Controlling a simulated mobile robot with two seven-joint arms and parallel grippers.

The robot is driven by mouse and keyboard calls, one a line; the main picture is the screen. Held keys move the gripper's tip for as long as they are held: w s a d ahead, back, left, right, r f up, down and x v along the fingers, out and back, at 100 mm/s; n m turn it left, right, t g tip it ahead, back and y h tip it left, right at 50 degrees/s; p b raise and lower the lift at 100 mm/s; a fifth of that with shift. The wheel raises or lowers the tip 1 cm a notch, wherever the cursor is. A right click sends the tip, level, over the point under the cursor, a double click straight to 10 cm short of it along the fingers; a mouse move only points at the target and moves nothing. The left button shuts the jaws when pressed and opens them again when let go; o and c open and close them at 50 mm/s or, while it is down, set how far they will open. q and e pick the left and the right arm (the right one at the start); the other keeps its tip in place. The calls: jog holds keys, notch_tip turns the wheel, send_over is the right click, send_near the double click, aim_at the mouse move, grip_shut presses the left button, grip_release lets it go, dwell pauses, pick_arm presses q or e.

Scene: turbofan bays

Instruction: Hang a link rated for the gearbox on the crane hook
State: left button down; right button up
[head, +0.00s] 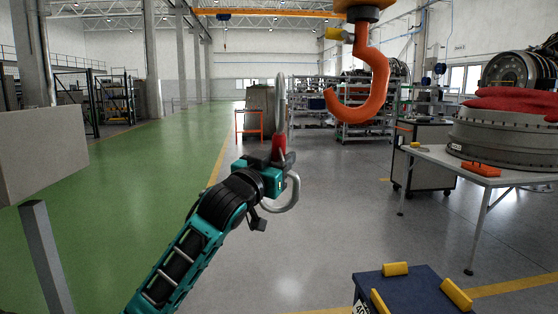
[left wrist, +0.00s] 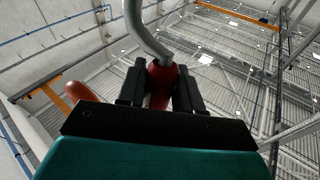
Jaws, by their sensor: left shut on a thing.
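The orange crane hook (head: 378,92) hangs at upper centre right in the head view, its open tip toward the left. My left gripper (head: 280,170) is shut on a link with a red middle (head: 279,146). The link stands upright, with a grey loop above the gripper, seen nearly edge-on, and a grey loop below. It hangs left of the hook tip, apart from it in the picture. In the left wrist view the fingers (left wrist: 160,92) close around the red middle (left wrist: 162,74). An orange rounded end, likely the hook tip (left wrist: 82,92), shows at left. No rating is readable on the link.
A table (head: 428,154) at right bears a large grey round casing (head: 500,140) with a red cover and a small orange block (head: 480,169). A dark blue stand (head: 408,292) with yellow pads is at the bottom. Racks stand behind; the floor between is clear.

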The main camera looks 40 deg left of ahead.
pick_arm(q)
jog(key=w+d+f+b, duration=0.5)
jog(key=w+d, duration=0.4)
jog(key=w, duration=0.1)
jog(key=shift+w, duration=0.3)
dwell(1.9)
jog(key=shift+d+f, duration=0.1)
jog(key=shift+f, duration=0.15)
dwell(0.4)
